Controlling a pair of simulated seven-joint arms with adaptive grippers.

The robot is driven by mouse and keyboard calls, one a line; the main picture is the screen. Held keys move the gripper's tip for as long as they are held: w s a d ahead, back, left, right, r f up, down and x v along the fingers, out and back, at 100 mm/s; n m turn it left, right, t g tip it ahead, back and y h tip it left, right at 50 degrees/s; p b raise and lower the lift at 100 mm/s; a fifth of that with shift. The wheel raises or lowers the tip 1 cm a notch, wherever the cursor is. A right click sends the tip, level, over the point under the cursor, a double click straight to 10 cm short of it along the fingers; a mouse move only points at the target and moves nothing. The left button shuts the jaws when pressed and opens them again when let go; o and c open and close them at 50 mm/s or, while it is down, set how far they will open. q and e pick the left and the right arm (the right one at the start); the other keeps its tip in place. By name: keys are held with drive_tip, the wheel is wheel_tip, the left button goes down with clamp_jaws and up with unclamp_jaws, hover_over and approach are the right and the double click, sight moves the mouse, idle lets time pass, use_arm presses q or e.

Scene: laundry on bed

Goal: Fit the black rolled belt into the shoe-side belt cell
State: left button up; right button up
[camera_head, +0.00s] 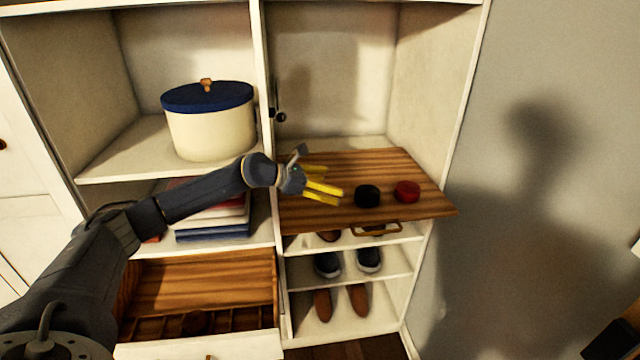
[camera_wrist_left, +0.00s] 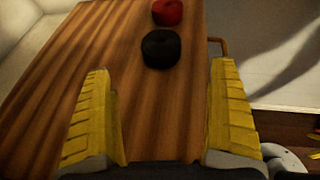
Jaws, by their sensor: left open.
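The black rolled belt (camera_head: 367,196) lies on a wooden fold-out board (camera_head: 430,205), left of a red roll (camera_head: 407,191). In the left wrist view the black belt (camera_wrist_left: 161,48) is ahead of my fingers, with the red roll (camera_wrist_left: 167,12) beyond it. My left gripper (camera_head: 334,183) is open and empty, its yellow fingers over the board and just left of the belt, not touching it. An open drawer (camera_head: 205,276) at the lower left has dark divided cells (camera_head: 235,322); their contents are hard to make out.
Shoes (camera_head: 368,260) stand on shelves (camera_head: 395,278) below the board, right of the drawer. A cream pot with a blue lid (camera_head: 210,132) and a stack of folded items (camera_head: 215,222) fill the left shelves. A cabinet divider (camera_head: 262,90) stands behind my left arm.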

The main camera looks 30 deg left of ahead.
use_arm(q)
drive_tip(key=shift+o, duration=0.6)
drive_tip(key=shift+v, duration=1.6)
